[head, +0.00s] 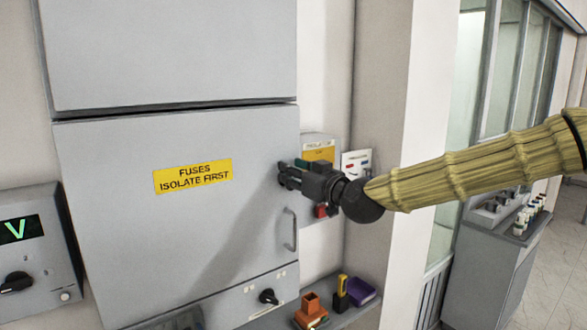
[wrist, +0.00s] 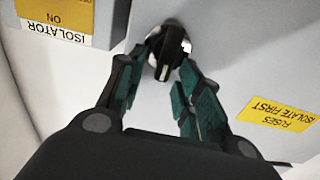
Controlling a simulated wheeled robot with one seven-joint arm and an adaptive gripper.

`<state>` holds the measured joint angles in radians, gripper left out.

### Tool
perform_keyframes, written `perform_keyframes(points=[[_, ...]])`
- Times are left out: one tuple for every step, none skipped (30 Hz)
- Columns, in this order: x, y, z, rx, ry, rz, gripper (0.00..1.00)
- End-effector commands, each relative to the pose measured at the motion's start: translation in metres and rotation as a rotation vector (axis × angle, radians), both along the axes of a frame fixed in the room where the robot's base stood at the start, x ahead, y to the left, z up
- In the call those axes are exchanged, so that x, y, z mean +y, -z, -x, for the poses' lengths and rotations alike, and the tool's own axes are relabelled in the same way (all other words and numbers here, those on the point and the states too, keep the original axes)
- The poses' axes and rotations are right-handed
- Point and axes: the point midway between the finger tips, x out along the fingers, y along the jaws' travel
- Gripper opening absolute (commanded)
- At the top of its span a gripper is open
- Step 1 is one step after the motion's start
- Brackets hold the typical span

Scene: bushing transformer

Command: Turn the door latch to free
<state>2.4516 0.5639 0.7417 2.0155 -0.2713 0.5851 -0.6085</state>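The door latch is a dark knob with a raised grip bar (wrist: 170,48) on the grey cabinet door (head: 120,230), seen at the top middle of the wrist view. My gripper (wrist: 168,62) is at the latch, with one green-padded finger on each side of the grip bar. The fingers are apart, and I cannot tell whether either pad touches the bar. In the head view my gripper (head: 287,175) is at the door's right edge, above the door handle (head: 290,230), and hides the latch.
A yellow fuses label (head: 192,176) is on the door. An isolator box (head: 320,150) with a red part stands right behind my gripper. Below are a small knob (head: 268,296) and a shelf with an orange block (head: 311,306) and purple box (head: 361,291). A voltage meter (head: 25,240) is at left.

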Motion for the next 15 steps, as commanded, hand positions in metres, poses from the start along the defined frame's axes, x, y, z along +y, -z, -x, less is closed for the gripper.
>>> perform_keyframes(points=[[0.0012,-0.0001,-0.0013,0.001,0.000,0.001,0.35],[0.0015,0.0001,-0.0017,0.001,0.000,0.001,0.35],[0.0019,0.0004,-0.0022,0.001,-0.001,0.001,0.35],[0.0021,0.0006,-0.0023,0.001,-0.001,0.001,0.35],[0.0023,0.0007,-0.0024,0.001,-0.001,0.001,0.35],[0.0023,0.0008,-0.0024,0.001,-0.001,0.001,0.35],[0.0023,0.0009,-0.0024,0.001,-0.001,0.001,0.35],[0.0023,0.0009,-0.0024,0.001,-0.001,0.001,0.35],[0.0023,0.0009,-0.0024,0.001,-0.001,0.001,0.35],[0.0022,0.0009,-0.0024,0.001,-0.001,0.001,0.35],[0.0022,0.0009,-0.0024,0.001,-0.001,0.001,0.35],[0.0022,0.0008,-0.0024,0.001,0.000,0.001,0.28],[0.0021,0.0008,-0.0024,0.001,0.000,0.001,0.22],[0.0021,0.0008,-0.0023,0.001,0.000,0.001,0.17],[0.0020,0.0007,-0.0024,0.000,0.000,0.000,0.09]])
